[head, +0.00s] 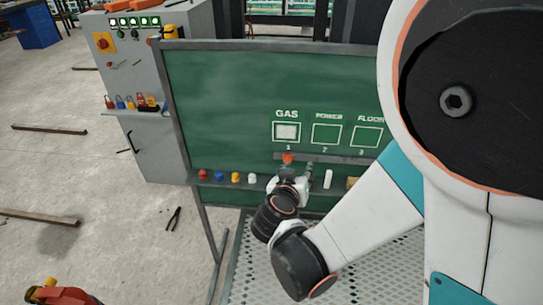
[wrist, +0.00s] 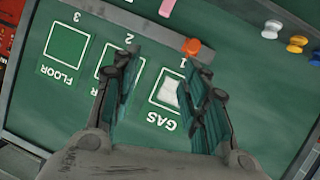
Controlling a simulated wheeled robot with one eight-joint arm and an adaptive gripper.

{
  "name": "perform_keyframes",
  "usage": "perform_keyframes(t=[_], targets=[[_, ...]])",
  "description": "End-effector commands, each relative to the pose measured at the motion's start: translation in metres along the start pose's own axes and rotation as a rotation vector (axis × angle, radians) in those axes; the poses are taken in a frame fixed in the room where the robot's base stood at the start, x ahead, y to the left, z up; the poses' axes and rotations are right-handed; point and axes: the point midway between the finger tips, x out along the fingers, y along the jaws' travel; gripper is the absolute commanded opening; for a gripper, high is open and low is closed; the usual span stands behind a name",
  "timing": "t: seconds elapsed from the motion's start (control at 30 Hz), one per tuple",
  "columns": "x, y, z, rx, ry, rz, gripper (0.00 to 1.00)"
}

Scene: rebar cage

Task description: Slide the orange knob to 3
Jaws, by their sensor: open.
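The orange knob (head: 287,158) sits on a dark horizontal rail (head: 340,160) on the green board, just below the number 1 under GAS. The numbers 2 and 3 follow to the right along the rail. In the wrist view, which shows the board upside down, the orange knob (wrist: 191,46) is beside the 1, and the rail (wrist: 125,20) runs past 2 and 3 to the left. My gripper (head: 295,172) is in front of the board just below the knob. In the wrist view my gripper (wrist: 163,64) is open and empty, apart from the knob, which shows beyond the right finger.
A ledge below the rail holds red (head: 203,175), blue (head: 219,176), yellow (head: 235,177) and white (head: 252,178) pieces, and a white stick (head: 328,179). A white patch (head: 287,132) fills the GAS square. A grey cabinet (head: 150,90) stands left of the board.

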Motion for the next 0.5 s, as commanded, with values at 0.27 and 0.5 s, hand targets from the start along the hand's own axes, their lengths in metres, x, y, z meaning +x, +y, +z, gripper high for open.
perform_keyframes(t=[0.27, 0.5], targets=[[-0.017, -0.031, 0.021, -0.090, 0.040, -0.059, 0.41], [0.018, -0.033, 0.021, -0.088, 0.039, -0.056, 0.41]])
